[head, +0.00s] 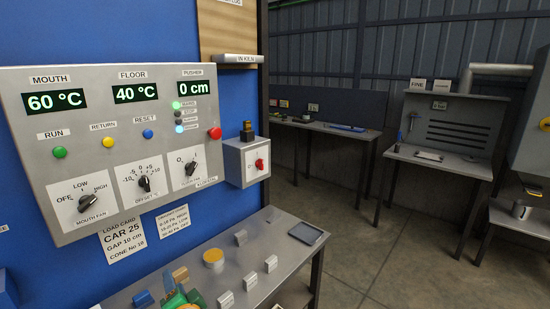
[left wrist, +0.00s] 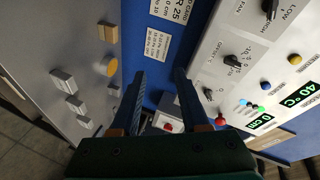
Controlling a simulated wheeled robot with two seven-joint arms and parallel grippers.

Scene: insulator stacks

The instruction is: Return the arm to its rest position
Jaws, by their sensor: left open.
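My left gripper (head: 174,290) shows at the bottom of the head view, low in front of the control panel and partly cut off by the frame edge. In the left wrist view its two blue fingers (left wrist: 158,82) stand apart with nothing held between them. The small switch box (left wrist: 168,122) shows beyond the gap between them. The work table (head: 294,232) lies at the bottom of the head view. My right gripper is in neither view.
The control panel (head: 110,118) stands on a blue wall, with the red-knobbed switch box (head: 233,159) beside it. A tan block (head: 181,274), a yellow disc (head: 213,255) and several grey blocks (head: 271,263) are on the table. Open floor (head: 350,235) lies to the right.

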